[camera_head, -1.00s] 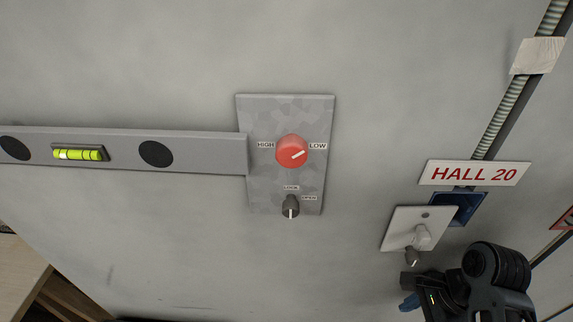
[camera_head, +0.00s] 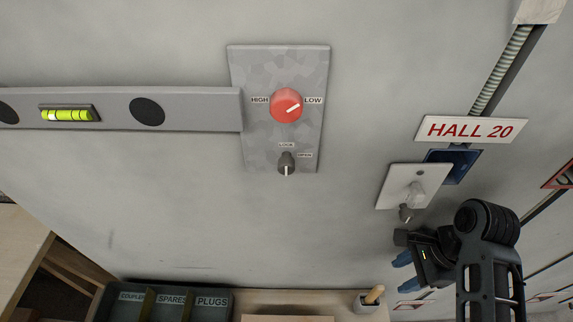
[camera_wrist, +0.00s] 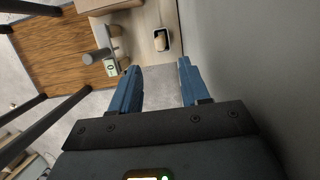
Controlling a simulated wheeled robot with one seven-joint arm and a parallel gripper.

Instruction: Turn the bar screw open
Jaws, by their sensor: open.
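The bar screw (camera_head: 286,164) is a small dark grey knob with a pale mark on its lower end, low on the grey mottled plate (camera_head: 255,75) in the head view. LOCK is printed above it and OPEN to its right. The mark points down in the picture, toward neither label. My gripper (camera_head: 403,269) has blue fingers and is at the lower right of the screw, well apart from it. In the wrist view my gripper (camera_wrist: 158,82) is open, with nothing between its fingers. The screw is not in the wrist view.
A red HIGH/LOW knob (camera_head: 286,105) sits above the screw. A grey bar with a level vial (camera_head: 67,114) meets the plate from the left. Right are a tilted white switch plate (camera_head: 395,185) and HALL 20 sign (camera_head: 471,129). Labelled bins (camera_head: 211,302) stand below.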

